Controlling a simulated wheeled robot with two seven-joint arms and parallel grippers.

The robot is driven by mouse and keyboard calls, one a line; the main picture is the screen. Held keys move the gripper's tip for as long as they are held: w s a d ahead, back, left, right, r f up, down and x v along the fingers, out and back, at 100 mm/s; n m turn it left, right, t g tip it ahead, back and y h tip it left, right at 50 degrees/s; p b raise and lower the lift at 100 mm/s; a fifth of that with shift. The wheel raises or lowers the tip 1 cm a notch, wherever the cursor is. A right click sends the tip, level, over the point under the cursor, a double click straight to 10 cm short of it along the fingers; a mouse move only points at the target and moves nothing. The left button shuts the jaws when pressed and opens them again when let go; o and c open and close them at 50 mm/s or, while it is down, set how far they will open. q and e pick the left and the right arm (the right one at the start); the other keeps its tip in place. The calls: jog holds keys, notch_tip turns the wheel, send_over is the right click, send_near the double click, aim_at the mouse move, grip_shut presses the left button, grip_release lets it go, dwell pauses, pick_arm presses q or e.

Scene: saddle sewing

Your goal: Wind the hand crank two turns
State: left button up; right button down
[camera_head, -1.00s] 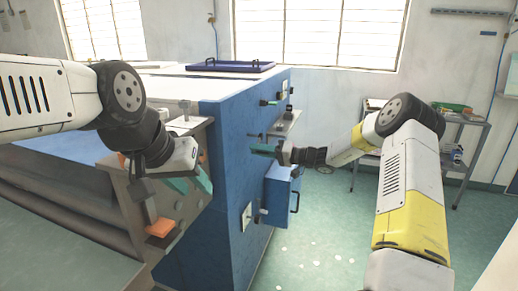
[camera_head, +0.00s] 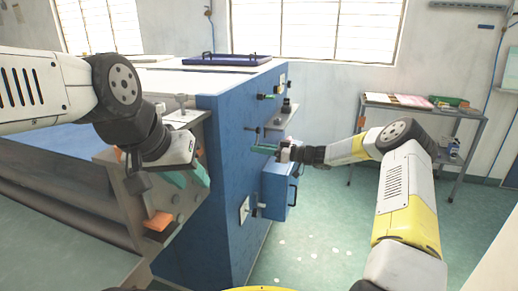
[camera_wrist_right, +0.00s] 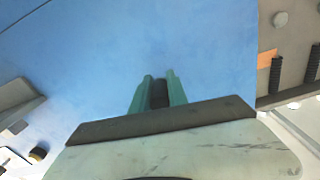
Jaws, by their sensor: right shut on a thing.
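My right gripper (camera_head: 265,149) is at the side of the blue machine (camera_head: 228,150), its green fingers toward the blue panel. In the right wrist view, the green fingers (camera_wrist_right: 158,92) are shut on a dark, narrow piece (camera_wrist_right: 160,93), which looks like the grip of the hand crank. The rest of the crank is hidden or too small to make out. My left gripper (camera_head: 186,178) hangs over the machine's near end, with teal fingers partly hidden by its own body; their opening is unclear.
A blue box with a handle (camera_head: 278,190) juts from the machine just below my right gripper. A metal bracket (camera_head: 280,122) sticks out above it. A grey shelf cart (camera_head: 425,110) stands at the back right.

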jog(key=shift+w+d+f+n, duration=0.2)
jog(key=shift+w+n, duration=0.25)
jog(key=shift+n, duration=0.25)
jog(key=c, duration=1.3)
grip_release()
jog(key=shift+r, duration=0.1)
jog(key=v, duration=0.7)
jog(key=shift+d, duration=0.35)
jog(key=shift+s, duration=0.1)
